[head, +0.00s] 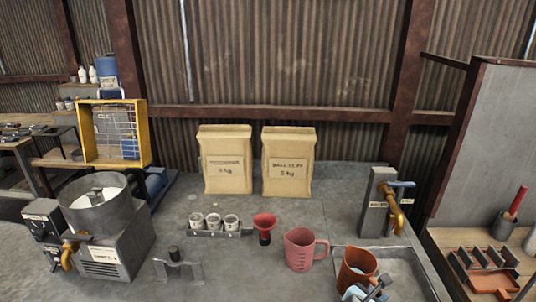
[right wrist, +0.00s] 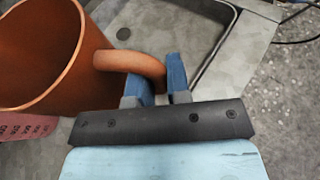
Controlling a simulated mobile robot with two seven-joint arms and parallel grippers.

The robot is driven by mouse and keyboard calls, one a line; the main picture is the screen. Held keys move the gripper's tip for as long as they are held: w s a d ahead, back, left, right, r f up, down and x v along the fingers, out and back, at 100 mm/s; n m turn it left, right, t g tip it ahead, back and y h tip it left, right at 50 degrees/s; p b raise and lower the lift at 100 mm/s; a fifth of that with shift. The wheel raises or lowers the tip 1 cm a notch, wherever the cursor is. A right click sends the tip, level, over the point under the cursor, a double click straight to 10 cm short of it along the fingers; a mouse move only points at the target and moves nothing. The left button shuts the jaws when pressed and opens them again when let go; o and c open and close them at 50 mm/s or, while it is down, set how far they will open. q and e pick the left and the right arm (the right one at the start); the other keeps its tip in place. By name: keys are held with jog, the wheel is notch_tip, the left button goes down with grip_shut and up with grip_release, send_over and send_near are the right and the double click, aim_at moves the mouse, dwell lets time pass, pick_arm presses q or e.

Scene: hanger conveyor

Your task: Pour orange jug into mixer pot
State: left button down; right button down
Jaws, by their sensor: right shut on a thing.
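The orange jug (head: 355,266) is at the lower right of the head view, at the sink basin. My right gripper (head: 373,288) is beside it at the bottom edge. In the right wrist view the jug (right wrist: 38,58) is at the left, and the blue fingers (right wrist: 160,80) are shut on its loop handle. I cannot tell whether the jug's base touches the basin. The mixer pot (head: 98,218) is a round grey metal bowl on a grey machine at the far left, with a paddle part inside. My left gripper is not in view.
A pink measuring jug (head: 299,251) and a red funnel (head: 265,224) stand left of the orange jug. A rack of cups (head: 213,231), a metal stand (head: 177,270) and two paper sacks (head: 225,165) are on the bench. A brass tap (head: 396,215) rises behind the basin (head: 402,270).

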jog(key=s+a+r+n+t+y+p, duration=0.1)
jog(key=s+r+n+t+y, duration=0.2)
jog(key=r+n+y, duration=0.25)
jog(key=s+a+r+n+t+y, duration=0.25)
jog(key=s+r+n+y, duration=0.2)
jog(key=r, duration=0.25)
jog(key=shift+n+y, duration=0.5)
jog(key=shift+y, duration=0.1)
jog(key=f, duration=0.2)
jog(key=s+f, duration=0.1)
jog(key=f, duration=0.1)
jog(key=shift+s+a+f, duration=0.15)
jog(key=shift+f, duration=0.25)
